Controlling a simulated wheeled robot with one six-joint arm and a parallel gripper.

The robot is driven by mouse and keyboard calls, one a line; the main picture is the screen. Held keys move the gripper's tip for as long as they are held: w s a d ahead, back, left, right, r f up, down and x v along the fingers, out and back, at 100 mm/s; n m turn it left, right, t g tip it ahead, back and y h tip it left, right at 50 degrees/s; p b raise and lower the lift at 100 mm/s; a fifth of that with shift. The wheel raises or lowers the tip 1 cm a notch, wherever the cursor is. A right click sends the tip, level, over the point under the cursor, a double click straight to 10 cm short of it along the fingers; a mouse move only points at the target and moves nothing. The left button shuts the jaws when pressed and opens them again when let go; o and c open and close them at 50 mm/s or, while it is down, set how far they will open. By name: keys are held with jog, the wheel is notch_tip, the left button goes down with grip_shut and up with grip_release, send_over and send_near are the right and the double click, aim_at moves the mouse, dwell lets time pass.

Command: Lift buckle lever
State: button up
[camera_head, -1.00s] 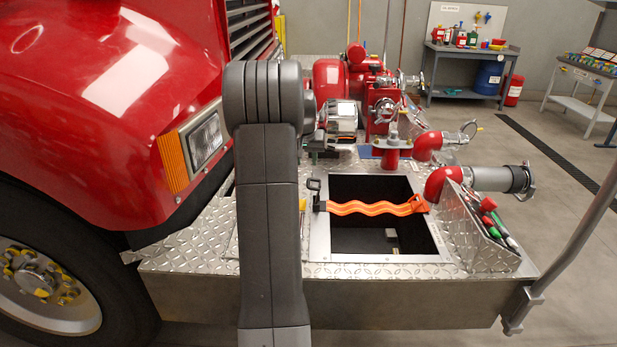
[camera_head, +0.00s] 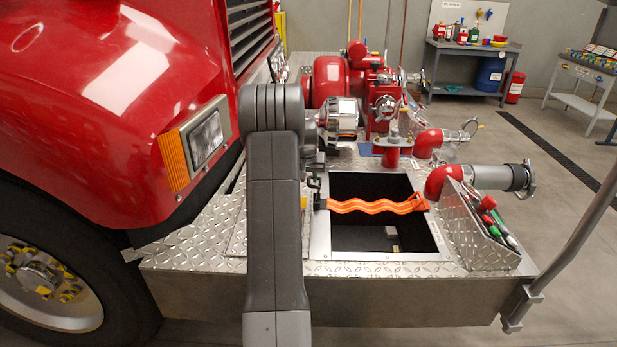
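An orange wavy strap (camera_head: 375,206) lies across the dark open compartment (camera_head: 361,241) in the diamond-plate bumper. At its left end is the small black buckle (camera_head: 319,202). The buckle's lever (camera_head: 317,185) stands up at the left rim of the compartment and is partly hard to make out. My gripper (camera_head: 316,168) is just above and behind the lever, pointing down. Its fingers are small and dark, so I cannot tell whether they are open or touching the lever. My arm covers the bumper just left of the buckle.
The red truck body and headlight (camera_head: 206,137) are close on the left. Red pump fittings (camera_head: 392,146) stand behind the compartment. A red and metal pipe outlet (camera_head: 482,178) and a tray with coloured tools (camera_head: 487,233) are on the right.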

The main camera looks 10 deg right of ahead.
grip_shut()
jog(key=shift+s+d+r, duration=0.1)
jog(key=shift+d, duration=0.25)
jog(key=shift+o, duration=1.2)
grip_release()
jog(key=shift+r, duration=0.1)
jog(key=v, duration=1.3)
jog(key=shift+r+b, duration=0.25)
jog(key=shift+b, duration=0.15)
